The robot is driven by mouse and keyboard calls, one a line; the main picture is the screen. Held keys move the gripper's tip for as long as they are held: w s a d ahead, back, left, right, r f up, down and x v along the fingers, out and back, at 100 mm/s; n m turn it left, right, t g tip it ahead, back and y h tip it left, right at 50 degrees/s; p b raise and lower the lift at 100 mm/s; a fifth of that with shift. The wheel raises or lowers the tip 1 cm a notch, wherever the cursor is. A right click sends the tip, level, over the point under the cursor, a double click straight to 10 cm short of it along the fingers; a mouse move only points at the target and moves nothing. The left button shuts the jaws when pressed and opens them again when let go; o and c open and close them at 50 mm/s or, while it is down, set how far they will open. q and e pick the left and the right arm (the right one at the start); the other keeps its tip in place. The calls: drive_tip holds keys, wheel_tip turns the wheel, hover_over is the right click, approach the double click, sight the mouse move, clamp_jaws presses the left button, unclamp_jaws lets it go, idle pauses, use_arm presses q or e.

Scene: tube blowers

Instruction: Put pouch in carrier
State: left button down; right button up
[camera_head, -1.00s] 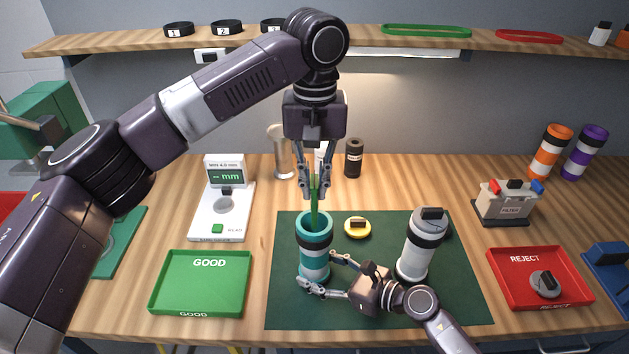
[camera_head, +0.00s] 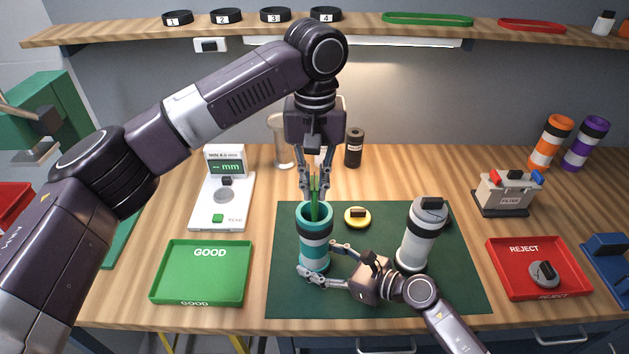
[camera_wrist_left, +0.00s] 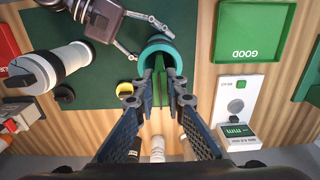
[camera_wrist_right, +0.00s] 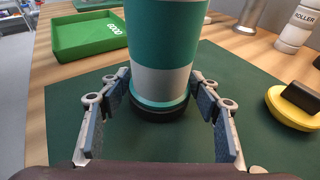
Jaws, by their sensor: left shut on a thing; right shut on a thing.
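The carrier is a teal and white tube (camera_head: 314,258) standing upright on the green mat (camera_head: 375,305), its open mouth facing up. My right gripper (camera_head: 319,260) is shut around its lower part; the right wrist view shows the tube (camera_wrist_right: 165,45) between the fingers. The pouch is a thin green strip (camera_head: 315,210), upright, its lower end inside the carrier's mouth. My left gripper (camera_head: 314,188) is shut on the pouch's upper part, just above the rim. The left wrist view also shows the pouch (camera_wrist_left: 160,88) between the fingertips. The pouch's lower end is hidden inside the tube.
A white and grey tube (camera_head: 418,240) and a yellow disc (camera_head: 357,217) stand right of the carrier. A green GOOD tray (camera_head: 200,275) is left, a red REJECT tray (camera_head: 515,280) right. A dark bottle (camera_head: 354,150) and a metal cylinder (camera_head: 281,140) stand behind.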

use_arm(q)
drive_tip(key=shift+f, duration=1.35)
drive_tip(key=shift+c, duration=1.8)
unclamp_jaws()
drive_tip(key=o, duration=0.4)
drive_tip(key=shift+c, duration=0.2)
drive_tip(key=shift+r, duration=0.1)
wheel_tip(320, 180, up, 12)
drive_tip(key=shift+f, duration=0.1)
